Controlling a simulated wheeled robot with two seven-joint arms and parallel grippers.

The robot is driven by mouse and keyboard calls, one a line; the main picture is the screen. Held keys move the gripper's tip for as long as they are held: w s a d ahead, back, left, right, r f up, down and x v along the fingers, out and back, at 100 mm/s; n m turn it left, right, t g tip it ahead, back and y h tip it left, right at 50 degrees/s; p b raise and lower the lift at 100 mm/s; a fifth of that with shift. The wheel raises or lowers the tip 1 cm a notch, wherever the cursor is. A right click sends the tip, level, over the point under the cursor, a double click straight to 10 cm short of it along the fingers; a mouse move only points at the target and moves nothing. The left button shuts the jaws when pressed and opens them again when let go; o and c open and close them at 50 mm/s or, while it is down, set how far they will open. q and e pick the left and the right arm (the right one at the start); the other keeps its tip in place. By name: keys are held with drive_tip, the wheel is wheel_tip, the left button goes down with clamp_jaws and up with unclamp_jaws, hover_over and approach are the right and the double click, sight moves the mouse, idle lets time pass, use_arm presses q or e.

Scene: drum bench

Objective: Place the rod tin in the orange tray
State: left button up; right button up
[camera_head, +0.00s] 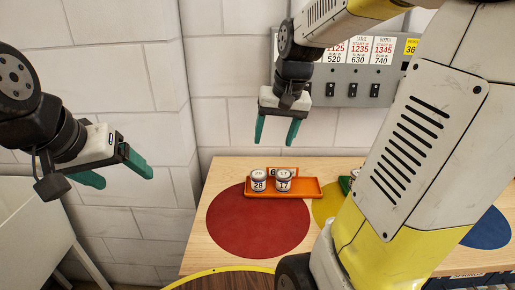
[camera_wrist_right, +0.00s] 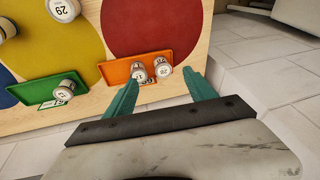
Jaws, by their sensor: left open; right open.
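The orange tray (camera_head: 308,188) stands at the back of the bench, partly over the red disc. Two white tins with dark bands, numbered 28 (camera_head: 258,180) and 17 (camera_head: 284,181), stand upright on its left and middle part. I cannot tell which tin is the rod tin. My right gripper (camera_head: 277,131) is open and empty, pointing down above the tray. In the right wrist view the orange tray (camera_wrist_right: 115,71) and both tins show beyond the open fingers (camera_wrist_right: 162,79). My left gripper (camera_head: 124,176) is open and empty, left of the bench.
The red disc (camera_head: 255,228), a yellow disc and a blue disc (camera_head: 490,232) mark the bench. In the wrist view a tin numbered 29 (camera_wrist_right: 63,9) stands on yellow, and another (camera_wrist_right: 65,89) at the green tray (camera_wrist_right: 25,94). A panel (camera_head: 345,93) hangs behind. My right arm hides the bench's right part.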

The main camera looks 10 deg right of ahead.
drive_tip(key=s+a+r+n+t, duration=0.1)
drive_tip(key=s+a, duration=0.1)
drive_tip(key=s, duration=0.4)
drive_tip(key=s+a+r+n+t+y, duration=0.1)
drive_tip(key=s+a+t, duration=0.1)
drive_tip(key=s, duration=0.4)
drive_tip(key=shift+a+r+n, duration=0.3)
drive_tip(key=shift+a, duration=0.25)
